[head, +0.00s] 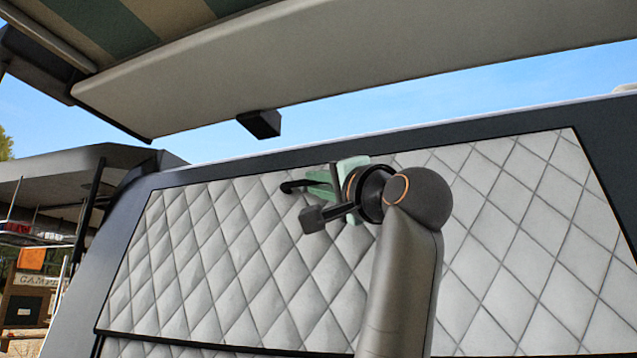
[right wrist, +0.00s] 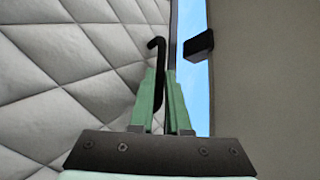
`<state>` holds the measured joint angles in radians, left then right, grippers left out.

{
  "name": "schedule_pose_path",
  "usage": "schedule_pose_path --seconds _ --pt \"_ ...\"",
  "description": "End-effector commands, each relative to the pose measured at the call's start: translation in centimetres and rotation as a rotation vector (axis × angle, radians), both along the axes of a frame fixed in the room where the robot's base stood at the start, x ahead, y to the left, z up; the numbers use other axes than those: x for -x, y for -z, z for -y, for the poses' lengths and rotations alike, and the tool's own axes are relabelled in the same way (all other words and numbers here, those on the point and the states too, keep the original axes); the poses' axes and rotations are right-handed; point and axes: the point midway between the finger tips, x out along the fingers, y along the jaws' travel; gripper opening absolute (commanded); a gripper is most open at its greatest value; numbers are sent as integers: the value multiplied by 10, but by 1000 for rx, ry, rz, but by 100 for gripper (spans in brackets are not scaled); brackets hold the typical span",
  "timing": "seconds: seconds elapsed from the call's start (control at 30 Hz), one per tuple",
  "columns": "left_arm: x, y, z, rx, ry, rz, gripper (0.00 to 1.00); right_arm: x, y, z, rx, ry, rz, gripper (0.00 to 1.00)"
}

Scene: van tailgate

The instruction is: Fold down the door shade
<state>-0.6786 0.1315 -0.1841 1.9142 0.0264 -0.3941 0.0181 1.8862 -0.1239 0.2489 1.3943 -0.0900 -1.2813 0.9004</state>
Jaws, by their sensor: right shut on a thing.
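A grey quilted panel (head: 225,265), which looks like the door shade, spreads across the dark door frame (head: 270,168). It also fills the left of the right wrist view (right wrist: 60,80). My right gripper (head: 322,184), with green fingers, is at the panel's upper edge. In the right wrist view its fingers (right wrist: 163,100) are closed around a thin black hooked piece (right wrist: 157,65), whose bent tip sticks out beyond them. That tip also shows in the head view (head: 292,186). My forearm and wrist hide part of the panel. My left gripper is not in view.
A raised grey lid (head: 340,70) overhangs the panel, with a black block (head: 259,124) on its underside. The block also shows in the right wrist view (right wrist: 199,43). A strip of open sky separates lid and door. A stall stands outside at far left.

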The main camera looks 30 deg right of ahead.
Motion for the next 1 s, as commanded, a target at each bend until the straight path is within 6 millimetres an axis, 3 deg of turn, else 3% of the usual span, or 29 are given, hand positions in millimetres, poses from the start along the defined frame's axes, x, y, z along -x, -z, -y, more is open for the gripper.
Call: schedule_pose_path --seconds 0.47,0.67,1.0 --pt "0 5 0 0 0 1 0 4 2 -5 18 -2 14 0" --pt "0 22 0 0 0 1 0 19 5 -23 88 -2 74 0" --pt "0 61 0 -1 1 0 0 58 16 -69 280 -2 238 0"
